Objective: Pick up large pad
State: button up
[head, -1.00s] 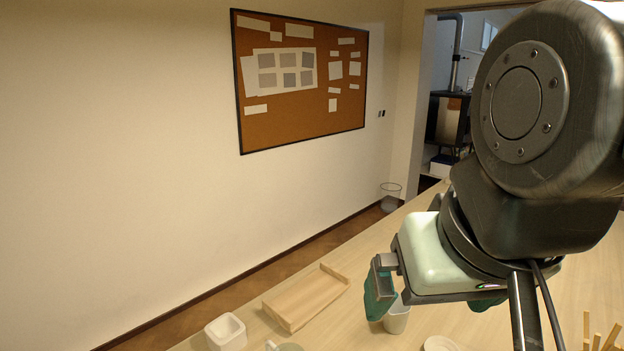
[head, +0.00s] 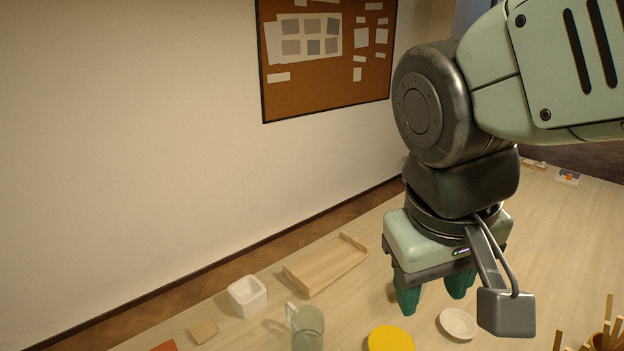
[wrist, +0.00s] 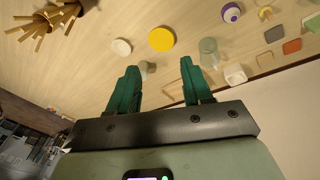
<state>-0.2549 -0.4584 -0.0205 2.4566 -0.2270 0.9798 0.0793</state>
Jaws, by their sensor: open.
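Flat square pads lie near the right edge of the wrist view: a tan pad (wrist: 265,59), an orange-red pad (wrist: 291,47) and a grey-green pad (wrist: 274,34). I cannot tell for certain which is the large one. In the head view the tan pad (head: 204,330) is at the lower left, and the red pad (head: 163,347) is cut off by the bottom edge. My gripper (head: 433,300) is open and empty, with green fingers pointing down over the table, well away from the pads. The fingers also show in the wrist view (wrist: 159,65).
A clear mug (head: 308,328), white square pot (head: 247,297) and wooden tray (head: 325,268) stand between the pads and my gripper. A yellow disc (head: 390,340) and white dish (head: 458,323) are near the front. Wooden sticks (head: 607,335) stand at right.

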jog(key=w+a+f+n+t+h, duration=0.3)
jog(key=a+f+n+t+h, duration=0.15)
jog(key=a+f+n, duration=0.35)
jog(key=w+a+f+n+t+h, duration=0.3)
jog(key=a+f+n+h, duration=0.3)
jog(key=f+n, duration=0.3)
jog(key=s+a+f+n+t+y, duration=0.2)
jog(key=s+a+f+n+y, duration=0.1)
jog(key=f+n+y, duration=0.3)
jog(key=s+a+f+n+t+y, duration=0.2)
jog(key=s+a+f+n+y, duration=0.1)
jog(key=a+f+n+y, duration=0.2)
jog(key=s+a+f+n+t+y, duration=0.2)
jog(key=s+a+f+n+y, duration=0.1)
jog(key=a+f+n+y, duration=0.2)
jog(key=shift+s+f+n+t+y, duration=0.2)
jog(key=shift+f+n+y, duration=0.5)
jog(key=shift+f+n, duration=0.4)
jog(key=shift+s+f+n+t+y, duration=0.15)
jog(key=shift+f+n+y, duration=0.5)
jog(key=shift+f+n, duration=0.4)
jog(key=shift+x, duration=2.45)
jog(key=shift+d, duration=0.1)
jog(key=shift+c, duration=0.2)
grip_shut()
